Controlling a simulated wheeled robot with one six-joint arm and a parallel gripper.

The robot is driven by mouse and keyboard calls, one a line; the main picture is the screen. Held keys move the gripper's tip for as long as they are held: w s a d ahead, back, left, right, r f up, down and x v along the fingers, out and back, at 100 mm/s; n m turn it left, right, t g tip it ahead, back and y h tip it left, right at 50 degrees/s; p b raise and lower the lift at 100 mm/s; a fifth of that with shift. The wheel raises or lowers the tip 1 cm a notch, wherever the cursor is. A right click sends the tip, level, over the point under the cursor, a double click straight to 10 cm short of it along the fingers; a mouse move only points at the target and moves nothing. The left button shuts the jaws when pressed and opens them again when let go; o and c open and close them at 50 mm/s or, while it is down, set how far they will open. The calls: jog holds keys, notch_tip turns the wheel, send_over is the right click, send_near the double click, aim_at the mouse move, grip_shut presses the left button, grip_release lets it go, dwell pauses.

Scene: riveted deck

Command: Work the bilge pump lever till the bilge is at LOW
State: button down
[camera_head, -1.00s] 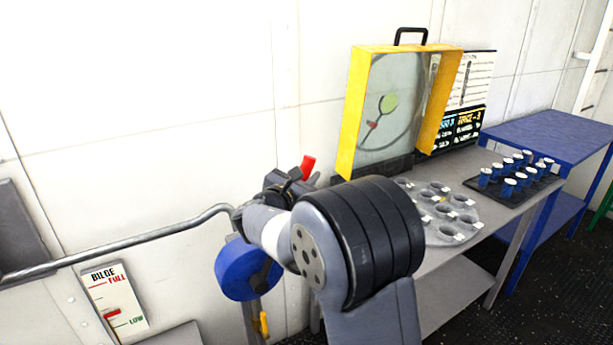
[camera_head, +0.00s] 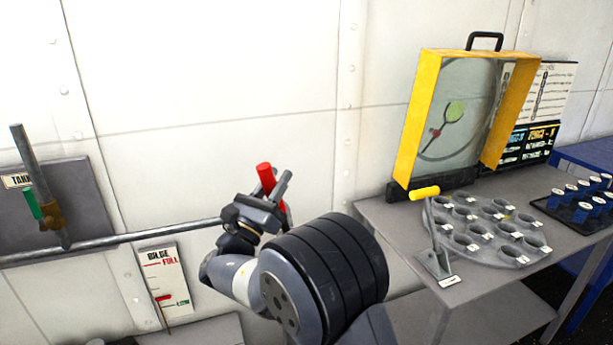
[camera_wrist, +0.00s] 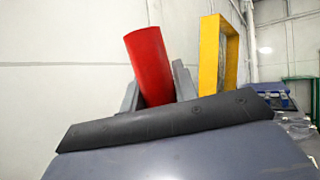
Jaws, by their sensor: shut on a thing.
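The pump lever's red grip (camera_head: 265,178) stands up between the fingers of my gripper (camera_head: 268,197). In the wrist view the red grip (camera_wrist: 150,62) leans slightly left between the two grey fingers of my gripper (camera_wrist: 157,95), which is shut on it. The lever's lower part and the pump body are hidden behind my arm. The white bilge gauge (camera_head: 162,280) is on the wall at lower left, marked FULL above and LOW below. Its red pointer (camera_head: 164,298) is near the bottom, at or just above the LOW mark.
A grey pipe (camera_head: 130,237) runs along the wall to a green-handled valve (camera_head: 32,203) at left. At right, a grey table (camera_head: 400,225) bears a yellow-framed case (camera_head: 412,120), a yellow-gripped lever (camera_head: 425,193), a disc with cups (camera_head: 490,230) and several blue cylinders (camera_head: 583,190).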

jog(key=shift+s+a+f+n+t+y, duration=0.15)
jog(key=shift+s+a+f+n+t, duration=0.15)
jog(key=shift+a, duration=0.45)
jog(key=shift+s+a+f+n+t+y, duration=0.2)
jog(key=shift+a+n+t, duration=0.2)
jog(key=shift+a, duration=0.35)
jog(key=shift+s+a+f+n+t+y, duration=0.2)
jog(key=shift+a+n+t, duration=0.15)
jog(key=shift+a, duration=0.4)
jog(key=c, duration=1.1)
grip_release()
jog(key=v, duration=1)
jog(key=shift+s+a+f+b, duration=0.15)
jog(key=shift+s+f+b, duration=0.1)
jog(key=shift+b, duration=0.15)
